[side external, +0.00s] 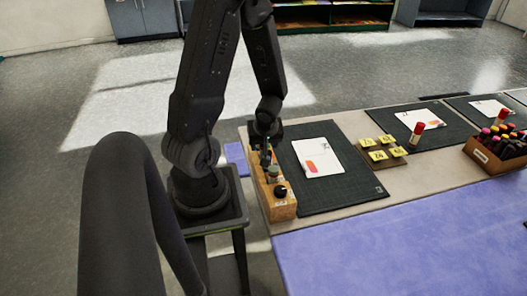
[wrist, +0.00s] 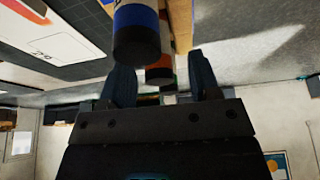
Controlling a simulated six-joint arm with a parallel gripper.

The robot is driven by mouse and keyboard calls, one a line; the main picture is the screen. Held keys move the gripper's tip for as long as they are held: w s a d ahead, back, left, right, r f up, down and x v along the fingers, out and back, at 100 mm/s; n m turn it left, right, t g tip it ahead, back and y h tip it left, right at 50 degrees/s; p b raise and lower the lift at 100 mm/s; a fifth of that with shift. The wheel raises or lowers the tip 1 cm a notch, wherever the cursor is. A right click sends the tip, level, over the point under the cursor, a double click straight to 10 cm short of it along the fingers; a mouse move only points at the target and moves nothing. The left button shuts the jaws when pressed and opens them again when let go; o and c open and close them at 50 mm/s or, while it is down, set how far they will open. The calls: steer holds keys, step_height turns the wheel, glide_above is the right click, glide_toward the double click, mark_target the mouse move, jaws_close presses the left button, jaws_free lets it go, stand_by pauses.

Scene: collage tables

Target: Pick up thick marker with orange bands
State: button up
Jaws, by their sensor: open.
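A wooden rack (side external: 284,209) holds several thick markers at the left end of the table. In the wrist view, a marker with an orange-red band (wrist: 164,60) shows between the two fingers of my open gripper (wrist: 161,68). A marker with a broad blue band (wrist: 136,18) and dark end stands in front of it and partly hides it. In the side view my gripper (side external: 265,140) is low over the far part of the rack, hiding the markers there. Contact between the fingers and the orange-banded marker cannot be told.
A dark mat (side external: 345,197) with a white card (side external: 318,158) lies right of the rack. Yellow tiles on a small board (side external: 385,153), another mat with a red-capped glue stick (side external: 416,133), and a wooden box of markers (side external: 493,158) stand farther right. The front blue surface (side external: 400,245) is clear.

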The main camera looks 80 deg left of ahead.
steer(key=shift+x, duration=1.2)
steer(key=shift+c, duration=0.2)
steer(key=c, duration=0.9)
